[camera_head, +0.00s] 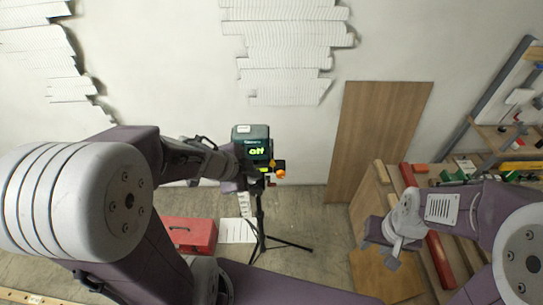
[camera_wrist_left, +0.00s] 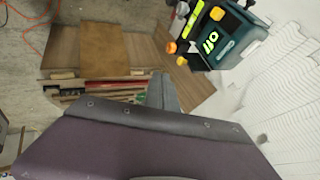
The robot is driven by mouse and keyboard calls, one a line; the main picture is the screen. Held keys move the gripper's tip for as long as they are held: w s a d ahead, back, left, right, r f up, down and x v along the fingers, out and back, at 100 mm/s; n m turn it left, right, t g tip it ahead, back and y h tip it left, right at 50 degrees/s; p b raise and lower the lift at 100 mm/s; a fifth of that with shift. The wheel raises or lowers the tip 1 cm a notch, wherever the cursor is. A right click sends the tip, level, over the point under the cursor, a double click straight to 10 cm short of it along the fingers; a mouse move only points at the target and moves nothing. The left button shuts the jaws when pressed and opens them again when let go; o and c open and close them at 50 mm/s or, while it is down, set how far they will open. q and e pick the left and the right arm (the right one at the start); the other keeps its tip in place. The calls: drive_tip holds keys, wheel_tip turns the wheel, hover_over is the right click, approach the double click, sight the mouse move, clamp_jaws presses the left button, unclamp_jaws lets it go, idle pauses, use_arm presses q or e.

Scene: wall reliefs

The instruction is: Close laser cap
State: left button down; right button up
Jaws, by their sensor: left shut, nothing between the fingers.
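The laser device (camera_head: 251,143) is a dark green and black box on a black tripod (camera_head: 260,215). Its lit display appears to read "off", and orange knobs and a yellow-green strip show on its front. It also shows at the top right of the left wrist view (camera_wrist_left: 236,45). I cannot tell which part is the cap or how it stands. My left gripper (camera_head: 238,180) is beside the laser's lower left in the head view; its shut, empty fingers (camera_wrist_left: 163,90) show apart from the laser in the wrist view.
A red toolbox (camera_head: 188,236) and a white paper (camera_head: 236,231) lie on the floor near the tripod. A wooden board (camera_head: 385,130) leans on the wall. A workbench with tools (camera_head: 460,185) stands at the right, near my right arm. Ribbed white reliefs (camera_head: 290,45) cover parts of the wall.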

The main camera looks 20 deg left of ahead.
sight(272, 155)
use_arm(q)
drive_tip(key=w+d+f, duration=0.1)
drive_tip(key=w+f, duration=0.7)
drive_tip(key=w, duration=0.1)
drive_tip(key=shift+w+d+f+p, duration=0.2)
drive_tip(key=shift+d+p, duration=0.05)
drive_tip(key=shift+p, duration=0.2)
